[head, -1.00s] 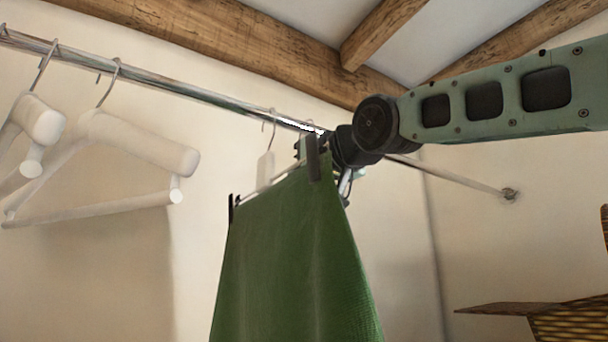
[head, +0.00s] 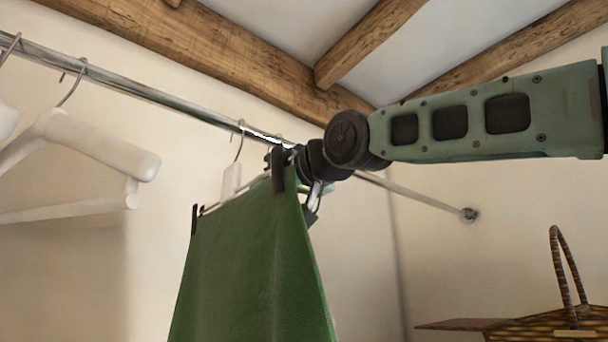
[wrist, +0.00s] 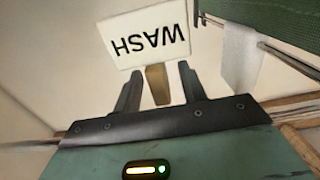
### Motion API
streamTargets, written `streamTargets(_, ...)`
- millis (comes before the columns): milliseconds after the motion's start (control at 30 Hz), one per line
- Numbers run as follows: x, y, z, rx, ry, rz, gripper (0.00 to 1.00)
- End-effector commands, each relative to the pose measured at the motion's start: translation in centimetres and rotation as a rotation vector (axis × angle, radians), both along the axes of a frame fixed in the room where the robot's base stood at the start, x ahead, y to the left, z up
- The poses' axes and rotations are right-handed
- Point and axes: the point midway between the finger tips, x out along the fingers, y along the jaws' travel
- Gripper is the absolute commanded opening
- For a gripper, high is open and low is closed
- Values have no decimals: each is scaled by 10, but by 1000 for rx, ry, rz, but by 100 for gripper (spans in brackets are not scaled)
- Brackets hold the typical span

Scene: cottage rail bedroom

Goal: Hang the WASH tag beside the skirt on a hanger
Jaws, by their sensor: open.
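A green skirt (head: 250,270) hangs from a clip hanger with dark clips on the metal rail (head: 130,88). My gripper (wrist: 158,75) is at the skirt's upper right corner, mostly hidden in the head view. In the wrist view its two dark fingers are open and apart. The white WASH tag (wrist: 146,37) shows upside down just past the fingertips, with a brown stem-like piece between the fingers. I cannot tell whether that piece belongs to the tag or touches a finger. The skirt's edge (wrist: 270,14) shows at upper right.
A plain white piece (head: 232,180) hangs beneath a hook left of my gripper; it seems to show in the wrist view too (wrist: 240,55). A white hanger (head: 95,140) hangs further left. The rail meets the wall at right. A wicker basket (head: 540,328) stands lower right.

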Motion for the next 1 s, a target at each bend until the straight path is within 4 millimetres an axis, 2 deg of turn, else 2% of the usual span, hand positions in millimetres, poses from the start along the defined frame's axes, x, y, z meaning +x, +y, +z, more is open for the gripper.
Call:
streamTargets(600,-112,-75,-3,1,-3,0,41)
streamTargets(800,-131,-88,-2,0,0,0,41)
streamTargets(1000,-136,-92,-1,-1,-1,0,41)
